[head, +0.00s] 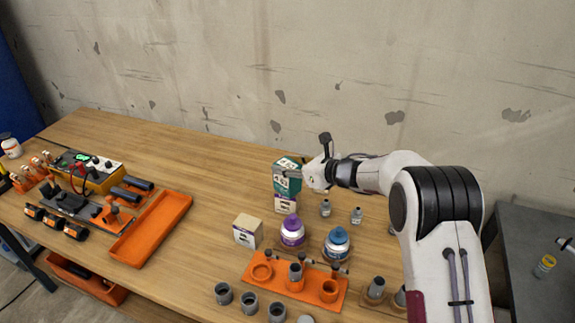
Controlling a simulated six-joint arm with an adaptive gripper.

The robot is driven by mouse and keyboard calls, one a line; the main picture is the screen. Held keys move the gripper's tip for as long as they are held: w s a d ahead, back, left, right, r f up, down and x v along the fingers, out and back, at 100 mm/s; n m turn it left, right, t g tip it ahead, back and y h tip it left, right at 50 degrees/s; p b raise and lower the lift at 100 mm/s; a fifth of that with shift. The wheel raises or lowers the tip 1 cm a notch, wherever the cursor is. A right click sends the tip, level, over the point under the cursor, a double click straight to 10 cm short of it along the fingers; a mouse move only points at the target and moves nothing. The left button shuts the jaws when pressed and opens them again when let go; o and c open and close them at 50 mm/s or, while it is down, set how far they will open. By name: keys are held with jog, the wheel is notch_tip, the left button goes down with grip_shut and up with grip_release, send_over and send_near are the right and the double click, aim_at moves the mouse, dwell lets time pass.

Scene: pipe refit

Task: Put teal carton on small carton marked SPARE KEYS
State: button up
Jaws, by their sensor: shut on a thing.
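The teal carton (284,184) is upright near the back middle of the table, in the head view. My gripper (301,174) reaches it from the right and is shut on it. A small pale carton with a dark label (286,206) stands directly below the teal carton. The two look touching or nearly so; I cannot tell whether the teal carton rests on it. Another small cream carton (247,231) stands to the front left. The print on both small cartons is too small to read. My gripper partly hides the teal carton's right side.
An orange holder (253,281) and grey pipe pieces (249,302) lie nearer. An orange tray (137,243) is left. The back left table is clear.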

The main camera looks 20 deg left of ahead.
jog(key=o, duration=1.3)
jog(key=shift+f, duration=0.1)
jog(key=shift+d+r, duration=0.1)
jog(key=shift+r, duration=0.1)
jog(key=v, duration=1.2)
jog(key=shift+f, duration=0.1)
